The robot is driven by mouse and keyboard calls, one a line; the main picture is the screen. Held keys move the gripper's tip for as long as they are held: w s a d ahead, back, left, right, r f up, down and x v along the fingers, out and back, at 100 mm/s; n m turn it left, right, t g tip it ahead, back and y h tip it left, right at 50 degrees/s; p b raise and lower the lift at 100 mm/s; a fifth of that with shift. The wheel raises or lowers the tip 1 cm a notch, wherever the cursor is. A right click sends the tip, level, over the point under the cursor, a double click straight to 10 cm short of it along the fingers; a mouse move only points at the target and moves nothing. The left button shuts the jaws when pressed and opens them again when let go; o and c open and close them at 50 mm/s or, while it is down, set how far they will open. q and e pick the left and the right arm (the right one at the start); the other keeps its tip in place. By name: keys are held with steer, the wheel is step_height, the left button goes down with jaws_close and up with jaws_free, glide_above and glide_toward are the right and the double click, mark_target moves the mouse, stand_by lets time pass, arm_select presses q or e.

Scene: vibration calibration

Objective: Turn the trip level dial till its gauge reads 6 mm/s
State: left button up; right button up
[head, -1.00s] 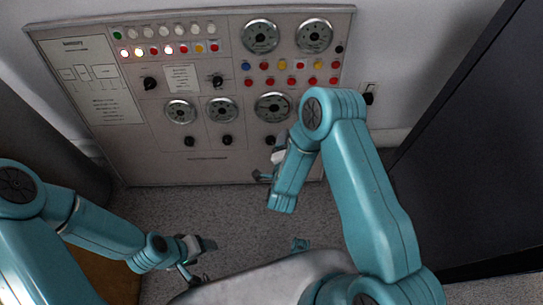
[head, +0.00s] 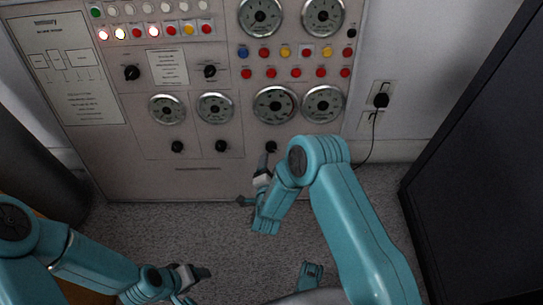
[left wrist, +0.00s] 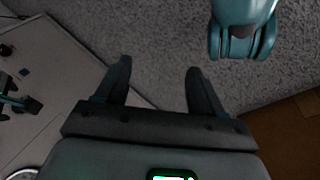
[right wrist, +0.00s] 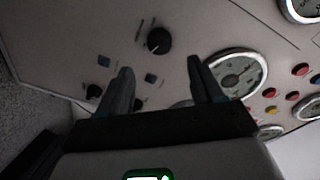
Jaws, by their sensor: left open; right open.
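A grey control panel (head: 150,186) stands against the wall, with a lower row of black dials: a left one (head: 177,146), a middle one (head: 222,146) and a right one (head: 271,146). Round gauges, such as this large one (head: 275,105), sit above them. Labels and needle readings are too small to read, so I cannot tell which is the trip level dial. My right gripper (head: 252,178) is open and empty, just below the right dial. The right wrist view shows a black dial (right wrist: 158,41) beyond its fingers. My left gripper (head: 198,285) is open and empty, low over the floor.
Coloured buttons (head: 285,73) and lamps (head: 152,31) fill the upper panel. A plugged-in cable hangs from a wall socket (head: 381,99) to the right. A dark cabinet (head: 475,150) stands at the right. Speckled floor (head: 150,225) is clear before the panel.

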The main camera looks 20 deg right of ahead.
arm_select(q)
steer(key=shift+t, duration=0.5)
steer(key=f+b, duration=0.1)
steer(key=w+f, duration=0.1)
steer(key=w+f+b, duration=0.1)
steer(key=shift+w+a+f+b, duration=0.15)
steer(key=shift+w+a+b, duration=0.1)
steer(key=shift+b, duration=0.05)
arm_select(e)
steer(key=x, duration=0.7)
steer(key=shift+w+d, duration=0.15)
steer(key=shift+w, duration=0.2)
steer(key=shift+f, duration=0.15)
steer(key=c, duration=1.1)
steer(key=shift+o, duration=0.2)
